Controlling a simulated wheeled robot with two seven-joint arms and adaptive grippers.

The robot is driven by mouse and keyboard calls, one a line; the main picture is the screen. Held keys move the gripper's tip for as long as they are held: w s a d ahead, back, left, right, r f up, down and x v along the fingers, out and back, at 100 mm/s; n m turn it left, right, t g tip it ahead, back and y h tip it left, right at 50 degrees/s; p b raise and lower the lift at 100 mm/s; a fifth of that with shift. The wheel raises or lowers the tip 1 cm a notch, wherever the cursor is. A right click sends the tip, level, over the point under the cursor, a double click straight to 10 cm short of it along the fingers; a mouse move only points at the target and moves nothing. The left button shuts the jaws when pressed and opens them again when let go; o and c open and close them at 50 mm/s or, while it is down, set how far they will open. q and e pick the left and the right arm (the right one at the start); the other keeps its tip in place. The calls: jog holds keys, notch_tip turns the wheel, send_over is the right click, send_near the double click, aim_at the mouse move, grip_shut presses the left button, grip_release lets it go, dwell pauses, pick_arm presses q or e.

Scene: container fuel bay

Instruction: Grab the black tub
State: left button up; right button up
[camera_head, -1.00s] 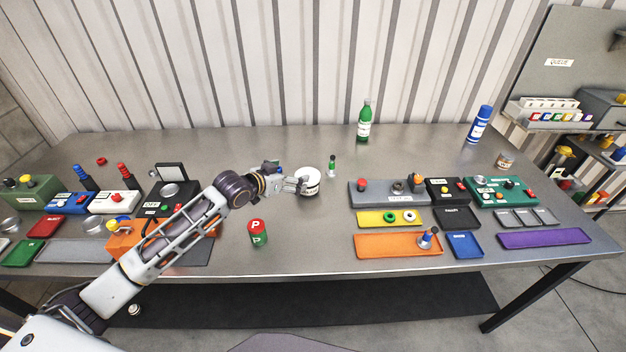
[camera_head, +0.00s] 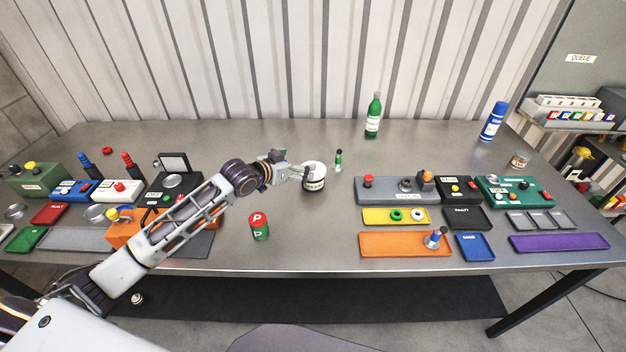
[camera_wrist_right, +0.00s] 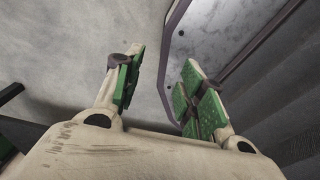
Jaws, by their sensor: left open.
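A small round tub (camera_head: 316,184) with a white top and a dark band around its side stands upright near the middle of the steel table. No wholly black tub stands out. My left gripper (camera_head: 304,173) is open at the tub's left side, its fingertips very close to it or touching; I cannot tell which. Part of the tub's left edge is hidden by the fingers. My right gripper (camera_wrist_right: 158,88) shows only in the right wrist view, with its green-padded fingers apart and nothing between them.
A red-and-green can (camera_head: 259,227) stands in front and left. A green bottle (camera_head: 373,115) is behind. Control boxes and an orange tray (camera_head: 390,244) fill the right; more boxes lie left.

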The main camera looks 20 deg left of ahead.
pick_arm(q)
notch_tip(320, 180, down, 6)
jog(key=b, duration=0.6)
jog(key=shift+f, duration=0.3)
pick_arm(e)
notch_tip(320, 180, down, 6)
jog(key=w+d, duration=0.1)
jog(key=w, duration=0.1)
jog(key=shift+d+f, duration=0.2)
jog(key=shift+s, duration=0.15)
